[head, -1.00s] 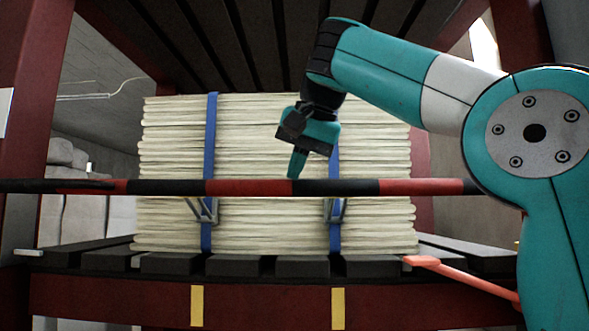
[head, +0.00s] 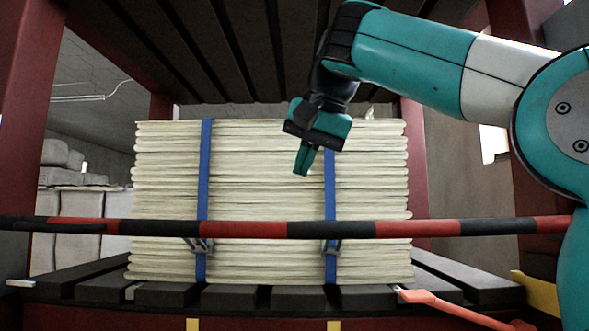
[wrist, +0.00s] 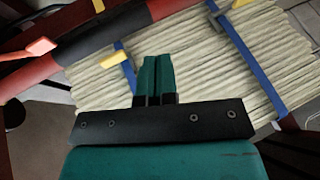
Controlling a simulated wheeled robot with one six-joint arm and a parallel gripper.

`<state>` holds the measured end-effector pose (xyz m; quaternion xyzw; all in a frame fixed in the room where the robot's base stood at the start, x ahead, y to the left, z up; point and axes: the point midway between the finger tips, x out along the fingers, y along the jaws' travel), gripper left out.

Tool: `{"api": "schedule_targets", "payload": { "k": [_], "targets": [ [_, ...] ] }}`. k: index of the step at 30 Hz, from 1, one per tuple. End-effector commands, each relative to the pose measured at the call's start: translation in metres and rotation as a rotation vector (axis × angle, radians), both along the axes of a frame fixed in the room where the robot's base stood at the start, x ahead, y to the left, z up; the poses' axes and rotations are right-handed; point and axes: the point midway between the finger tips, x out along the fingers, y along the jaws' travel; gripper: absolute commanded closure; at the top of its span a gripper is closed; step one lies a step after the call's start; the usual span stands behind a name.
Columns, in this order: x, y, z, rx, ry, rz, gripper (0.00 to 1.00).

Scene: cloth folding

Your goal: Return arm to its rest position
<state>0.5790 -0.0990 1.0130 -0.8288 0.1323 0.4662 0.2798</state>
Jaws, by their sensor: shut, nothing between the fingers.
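My gripper (head: 305,162) is at the end of my teal arm, in front of the upper part of a stack of cream folded cloth (head: 265,190) in the head view. Its fingers are together and hold nothing. In the wrist view the gripper (wrist: 155,62) also shows shut, with the cloth stack (wrist: 190,50) beyond it. Two blue straps (head: 204,170) run down the stack. The gripper is close to the right strap in the picture and above the red and black bar.
A red and black bar (head: 245,229) crosses in front of the stack. The stack rests on dark slats (head: 228,296) in a dark red frame (head: 22,110), with more slats overhead (head: 180,50). An orange-handled tool (head: 450,306) lies at the lower right. White bales (head: 80,215) stand behind left.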

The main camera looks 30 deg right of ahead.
Motion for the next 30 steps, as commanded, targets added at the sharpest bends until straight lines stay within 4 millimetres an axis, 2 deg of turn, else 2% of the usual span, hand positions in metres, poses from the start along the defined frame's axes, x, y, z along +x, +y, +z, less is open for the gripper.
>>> {"api": "schedule_targets", "payload": {
  "k": [1, 3, 9, 17, 20, 23, 25, 28, 30],
  "targets": [
    [-0.007, -0.002, 0.018, 0.000, -0.001, 0.001, 1.00],
    [-0.013, -0.003, 0.028, -0.001, -0.001, 0.002, 1.00],
    [-0.026, -0.006, 0.044, 0.000, -0.002, 0.000, 1.00],
    [-0.028, -0.007, 0.044, -0.003, -0.003, 0.001, 1.00],
    [-0.025, -0.005, 0.035, -0.031, 0.012, 0.029, 1.00],
    [-0.017, 0.002, 0.008, -0.111, 0.050, 0.123, 1.00],
    [-0.012, 0.012, -0.024, -0.183, 0.085, 0.235, 1.00],
    [-0.014, 0.035, -0.082, -0.268, 0.135, 0.447, 1.00],
    [-0.024, 0.054, -0.125, -0.296, 0.163, 0.603, 1.00]
  ]
}}
